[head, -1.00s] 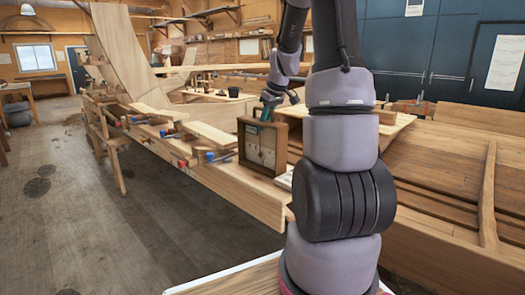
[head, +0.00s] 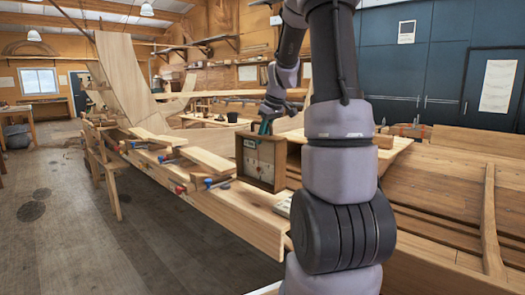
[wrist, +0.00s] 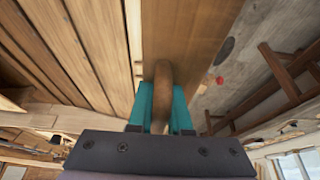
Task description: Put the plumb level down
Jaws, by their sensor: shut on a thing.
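The plumb level, which I take to be the boxy wooden frame with a pale face (head: 262,165), stands upright in the middle of the head view, by the near edge of the hull planking. My gripper (head: 265,127) is at its top edge, its teal fingers pointing down. In the wrist view my gripper (wrist: 163,105) is shut on a rounded brown wooden handle (wrist: 163,75), with a finger on each side. I cannot tell whether the frame's underside touches the wood or hangs just above it; its bottom edge is unclear.
Loose planks (head: 207,160) and clamps with blue and red parts (head: 208,183) lie along the hull edge to the left. A small pale object (head: 284,206) lies just in front of the frame. The planked hull (head: 440,215) extends to the right. Open floor (head: 70,225) is at left.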

